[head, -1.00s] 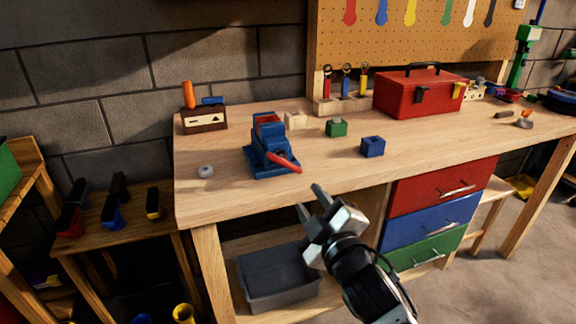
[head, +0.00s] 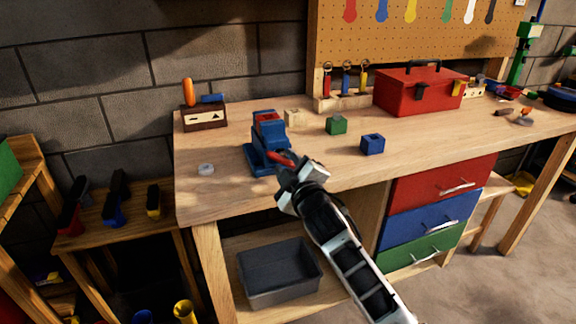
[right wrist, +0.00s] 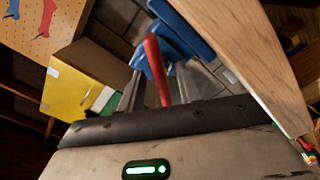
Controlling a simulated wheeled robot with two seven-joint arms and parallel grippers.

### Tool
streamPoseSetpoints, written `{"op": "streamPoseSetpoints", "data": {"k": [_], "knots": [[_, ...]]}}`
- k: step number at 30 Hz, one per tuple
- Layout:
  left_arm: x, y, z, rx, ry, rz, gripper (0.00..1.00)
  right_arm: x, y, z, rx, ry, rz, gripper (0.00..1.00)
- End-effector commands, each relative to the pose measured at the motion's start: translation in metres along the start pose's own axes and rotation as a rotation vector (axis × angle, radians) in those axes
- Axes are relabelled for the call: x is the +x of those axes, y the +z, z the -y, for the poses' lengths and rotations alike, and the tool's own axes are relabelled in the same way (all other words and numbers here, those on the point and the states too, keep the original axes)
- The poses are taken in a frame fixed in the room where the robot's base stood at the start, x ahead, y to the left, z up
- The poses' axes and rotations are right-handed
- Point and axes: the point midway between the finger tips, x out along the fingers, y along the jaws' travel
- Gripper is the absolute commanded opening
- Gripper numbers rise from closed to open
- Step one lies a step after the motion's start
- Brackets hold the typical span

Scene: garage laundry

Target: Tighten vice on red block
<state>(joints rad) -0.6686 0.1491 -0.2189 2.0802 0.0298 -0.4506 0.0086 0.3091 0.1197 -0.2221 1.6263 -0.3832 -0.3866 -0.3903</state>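The blue vice (head: 262,150) stands on the workbench near its left end, and the red block (head: 266,117) sits at its top, between the jaws. The vice's red handle (head: 280,156) points toward the front edge and is partly covered by my right gripper (head: 289,170). In the right wrist view, the red handle (right wrist: 153,68) lies between the two fingers of my right gripper (right wrist: 157,82). The fingers are apart, with gaps beside the handle. Part of the blue vice (right wrist: 180,30) shows beyond them. My left gripper is not in view.
The workbench (head: 225,200) holds a wooden block (head: 293,117), a green block (head: 336,126), a blue block (head: 372,145) and a small grey round piece (head: 206,169). A red toolbox (head: 415,92) stands behind. A grey bin (head: 280,272) is below the bench.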

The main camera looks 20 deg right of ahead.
Motion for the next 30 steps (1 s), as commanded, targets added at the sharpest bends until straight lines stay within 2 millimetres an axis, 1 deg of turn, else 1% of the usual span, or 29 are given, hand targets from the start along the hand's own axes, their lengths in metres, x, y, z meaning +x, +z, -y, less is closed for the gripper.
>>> {"op": "streamPoseSetpoints", "data": {"k": [2,3,5,6,10,15,22,23,24,30], "knots": [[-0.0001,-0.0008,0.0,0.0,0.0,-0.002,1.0,-0.0002,0.0,0.0001,0.0,0.0,0.0,0.35],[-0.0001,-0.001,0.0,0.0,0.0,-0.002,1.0,-0.0002,0.0,0.0001,0.0,0.0,0.0,0.23],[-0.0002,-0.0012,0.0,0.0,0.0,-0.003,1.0,-0.0003,0.0,0.0002,0.0,0.0,0.0,0.07],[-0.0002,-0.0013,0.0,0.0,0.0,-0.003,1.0,-0.0003,0.0,0.0002,0.0,0.0,0.0,0.0],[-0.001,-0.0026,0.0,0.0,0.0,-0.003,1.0,-0.0004,-0.0004,0.0,0.013,-0.001,0.0,0.0],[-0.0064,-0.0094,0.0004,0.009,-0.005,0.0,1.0,-0.0004,-0.0016,-0.0004,0.188,-0.002,0.002,0.0],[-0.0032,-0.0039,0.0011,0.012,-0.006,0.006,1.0,-0.0004,0.0001,0.0008,0.195,0.0,0.0,0.0],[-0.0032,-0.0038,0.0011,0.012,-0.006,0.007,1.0,-0.0004,0.0001,0.0008,0.195,0.0,0.0,0.28],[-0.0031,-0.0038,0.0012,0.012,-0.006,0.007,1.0,-0.0004,0.0001,0.0008,0.194,0.0,0.0,0.35],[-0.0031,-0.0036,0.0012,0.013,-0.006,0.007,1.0,-0.0004,0.0001,0.0006,0.193,0.0,0.0,0.35]]}}
